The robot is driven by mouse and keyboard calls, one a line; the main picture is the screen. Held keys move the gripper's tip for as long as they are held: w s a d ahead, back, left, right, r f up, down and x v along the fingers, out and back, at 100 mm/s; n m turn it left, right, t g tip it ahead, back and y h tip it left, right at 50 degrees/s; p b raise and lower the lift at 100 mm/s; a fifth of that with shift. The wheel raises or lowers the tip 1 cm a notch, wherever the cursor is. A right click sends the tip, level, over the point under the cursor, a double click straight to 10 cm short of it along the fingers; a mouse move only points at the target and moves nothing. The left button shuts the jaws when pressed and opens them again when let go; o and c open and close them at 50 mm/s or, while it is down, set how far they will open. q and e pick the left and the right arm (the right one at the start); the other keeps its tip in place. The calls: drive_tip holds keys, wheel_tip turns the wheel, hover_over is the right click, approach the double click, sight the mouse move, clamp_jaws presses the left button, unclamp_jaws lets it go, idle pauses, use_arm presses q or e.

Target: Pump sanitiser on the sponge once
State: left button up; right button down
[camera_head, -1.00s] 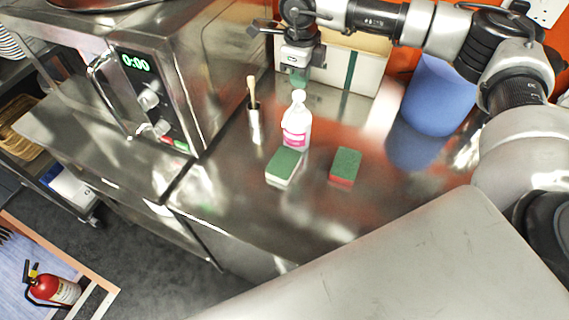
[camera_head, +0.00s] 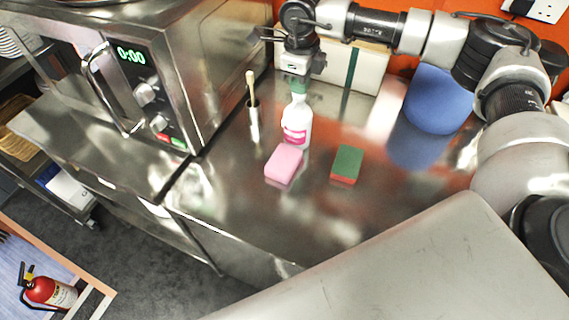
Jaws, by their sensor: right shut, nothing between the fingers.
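A white pump bottle with a pink label (camera_head: 296,124) stands upright on the steel counter. A pink sponge (camera_head: 284,163) lies directly in front of it. A second sponge, green on top and red below (camera_head: 346,164), lies to the right. My right gripper (camera_head: 299,86) is shut and empty, pointing down at the top of the bottle. Its fingertips meet or nearly meet the pump head, which is largely hidden; contact is hard to tell. My left gripper is not in view.
A steel oven with a 0:00 display (camera_head: 131,56) stands at the left. A holder with a wooden-handled tool (camera_head: 253,122) is left of the bottle. A blue rounded container (camera_head: 438,98) is at the back right. The counter front is clear.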

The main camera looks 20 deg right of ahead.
drive_tip(key=shift+f, duration=0.3)
drive_tip(key=shift+r, duration=0.15)
drive_tip(key=shift+r+p, duration=0.9)
drive_tip(key=shift+r, duration=0.85)
wheel_tip(320, 180, up, 6)
drive_tip(key=p, duration=0.3)
drive_tip(key=shift+f, duration=0.1)
